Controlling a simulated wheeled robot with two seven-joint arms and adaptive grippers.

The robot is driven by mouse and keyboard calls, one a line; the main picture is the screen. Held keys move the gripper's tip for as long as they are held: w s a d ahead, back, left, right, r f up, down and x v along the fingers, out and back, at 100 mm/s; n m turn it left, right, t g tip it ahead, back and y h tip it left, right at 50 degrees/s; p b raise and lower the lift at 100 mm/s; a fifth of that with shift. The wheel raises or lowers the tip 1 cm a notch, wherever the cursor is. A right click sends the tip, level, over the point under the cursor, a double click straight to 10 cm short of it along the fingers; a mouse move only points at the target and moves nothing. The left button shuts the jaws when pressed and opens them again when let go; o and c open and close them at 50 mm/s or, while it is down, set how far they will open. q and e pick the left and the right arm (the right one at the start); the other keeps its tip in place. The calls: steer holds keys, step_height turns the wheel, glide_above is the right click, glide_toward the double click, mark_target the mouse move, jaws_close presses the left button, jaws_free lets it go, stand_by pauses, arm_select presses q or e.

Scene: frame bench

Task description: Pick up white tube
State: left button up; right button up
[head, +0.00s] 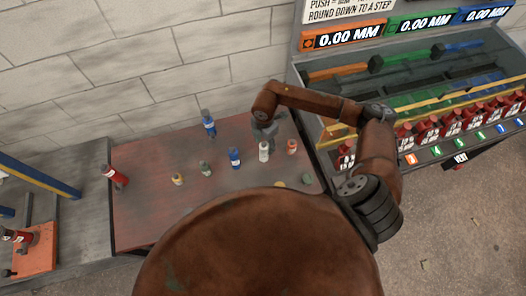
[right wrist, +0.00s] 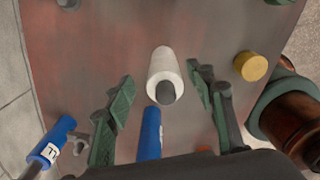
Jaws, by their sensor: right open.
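The white tube (head: 264,155) stands upright on the red table, with a dark cap or end showing in the right wrist view (right wrist: 164,64). My right gripper (head: 266,130) is directly by it, over the back of the table. In the right wrist view, my right gripper's green fingers (right wrist: 160,78) are open, one on each side of the white tube with a gap to each. I cannot tell the exact height of the fingers over the tube. My left gripper is not in view.
A blue tube (head: 235,158) stands left of the white one, and an orange-red tube (head: 292,146) close on its right. Another blue bottle (head: 208,122) is at the back edge. Free red tabletop (head: 145,205) lies left. A slotted rack (head: 335,122) borders the right.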

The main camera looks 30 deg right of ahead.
mark_target(264, 153)
steer(key=shift+w+f, duration=0.2)
steer(key=shift+f, duration=0.65)
steer(key=shift+s+a+f+p, duration=0.1)
steer(key=shift+s+f+p, duration=0.1)
steer(key=shift+f, duration=0.3)
steer(key=shift+s+a+f+p, duration=0.1)
steer(key=shift+f+p, duration=0.05)
steer(key=shift+f, duration=0.3)
step_height(264, 153, down, 4)
steer(key=shift+s+f+p, duration=0.1)
steer(key=shift+s+p, duration=0.05)
steer(key=shift+p, duration=0.15)
steer(key=shift+c, duration=0.7)
steer(key=shift+a, duration=0.1)
jaws_close()
